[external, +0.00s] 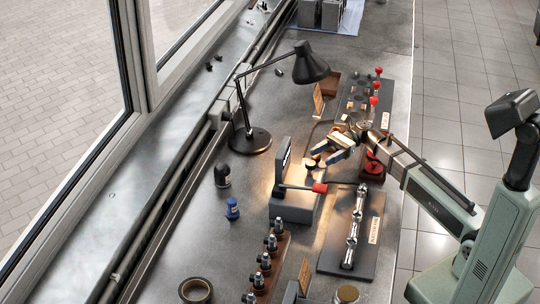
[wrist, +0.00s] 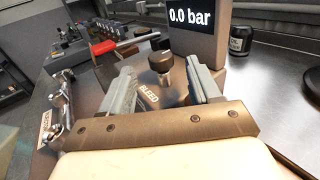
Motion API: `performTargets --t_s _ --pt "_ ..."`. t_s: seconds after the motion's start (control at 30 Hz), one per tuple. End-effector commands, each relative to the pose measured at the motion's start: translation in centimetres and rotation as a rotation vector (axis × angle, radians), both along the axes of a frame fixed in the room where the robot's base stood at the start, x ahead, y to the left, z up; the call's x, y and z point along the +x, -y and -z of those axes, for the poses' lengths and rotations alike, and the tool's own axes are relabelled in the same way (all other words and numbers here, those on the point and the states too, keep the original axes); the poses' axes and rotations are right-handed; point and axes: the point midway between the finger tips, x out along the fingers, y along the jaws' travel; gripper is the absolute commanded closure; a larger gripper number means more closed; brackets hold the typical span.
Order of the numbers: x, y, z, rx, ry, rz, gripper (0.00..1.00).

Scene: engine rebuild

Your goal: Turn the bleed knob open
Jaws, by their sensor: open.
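In the wrist view the bleed knob (wrist: 160,62) is a dark round knob on a metal stem, with a "BLEED" label (wrist: 149,93) on the surface in front of it. My gripper (wrist: 161,75) is open, with one grey finger on each side of the knob. I see gaps between fingers and knob in the picture; contact is not clear. Behind it the display (wrist: 191,16) reads "0.0 bar". In the external view my gripper (external: 332,160) is over the far end of the grey test unit (external: 294,208).
A red-handled lever (external: 319,188) sticks out from the unit; it also shows in the wrist view (wrist: 103,47). A shiny shaft on a dark board (external: 340,260) lies to its right. A black lamp (external: 310,62) stands behind. A dark can (wrist: 240,40) stands right of the display.

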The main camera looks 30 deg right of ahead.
Motion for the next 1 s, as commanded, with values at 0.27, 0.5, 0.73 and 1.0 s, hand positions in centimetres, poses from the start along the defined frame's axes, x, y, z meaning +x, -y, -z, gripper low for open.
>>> performTargets --t_s 0.27,0.5,0.73,1.0 --pt "-0.9 -4.1 0.0 0.0 0.0 -0.001 0.38" --pt "-1.2 -5.9 0.0 0.0 0.001 0.0 0.38" --pt "-1.3 -6.3 0.0 0.0 0.001 0.0 0.38" --pt "-1.3 -6.3 0.0 0.0 0.001 0.0 0.48"
